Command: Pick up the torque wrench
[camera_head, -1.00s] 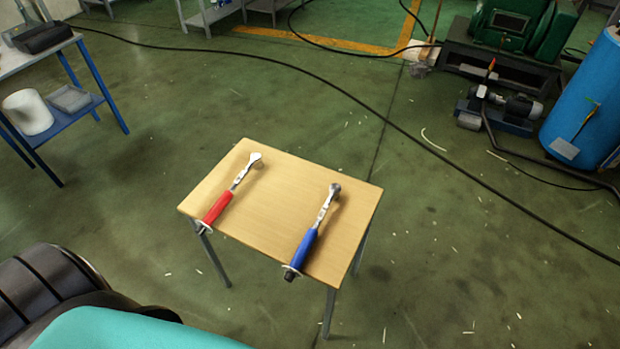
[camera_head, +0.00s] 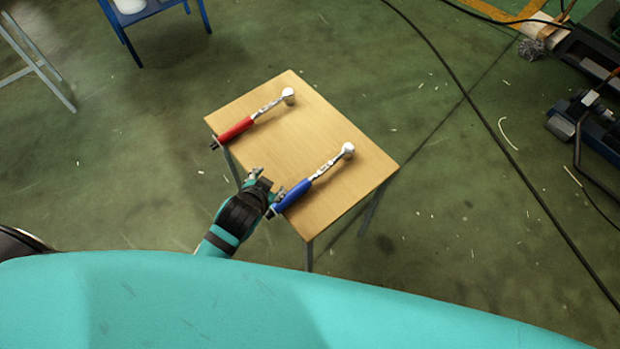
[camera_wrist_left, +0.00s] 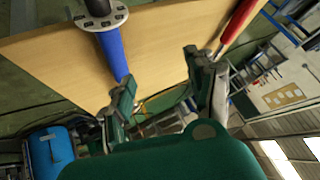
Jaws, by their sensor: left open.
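Two torque wrenches with metal heads lie on a small wooden table. The red-handled wrench (camera_head: 238,130) is on the left, the blue-handled wrench (camera_head: 308,187) on the right. Both handle ends reach the table's near edge. My left gripper (camera_head: 268,183) is open and empty at that edge, close to the blue handle's end and left of it. In the left wrist view, the open fingers (camera_wrist_left: 164,82) have the blue handle (camera_wrist_left: 112,50) by the left finger and the red handle (camera_wrist_left: 236,28) beyond the right finger. My right gripper is not in view.
The wooden table (camera_head: 287,150) has a clear top between and beyond the wrenches. A black cable (camera_head: 470,100) crosses the green floor on the right. A blue-framed stand (camera_head: 160,12) is at the upper left, and a motor unit (camera_head: 590,122) is at the far right.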

